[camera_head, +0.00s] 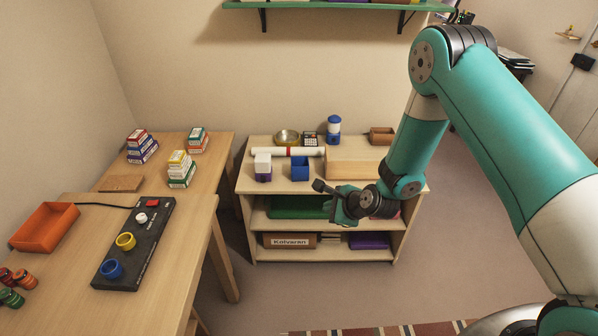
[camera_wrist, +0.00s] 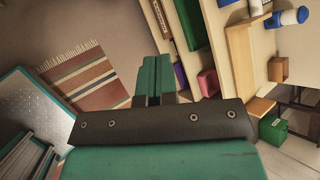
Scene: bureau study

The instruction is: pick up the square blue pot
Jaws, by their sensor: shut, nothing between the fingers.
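The square blue pot (camera_head: 300,169) stands upright on the top of the low shelf unit, right of a white and purple container (camera_head: 263,167). My gripper (camera_head: 338,211) is in front of the shelf unit, to the right of the pot and lower in the picture, apart from it. In the wrist view my gripper's teal fingers (camera_wrist: 154,78) are together with nothing between them. I cannot make out the pot for certain in the wrist view.
On the shelf top (camera_head: 245,182) are a white roll (camera_head: 287,151), a wooden block (camera_head: 355,170), a blue and white jar (camera_head: 333,130), a brass bowl (camera_head: 287,137) and a brown box (camera_head: 381,136). A desk (camera_head: 190,250) stands left. A striped rug (camera_wrist: 88,75) lies on open floor.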

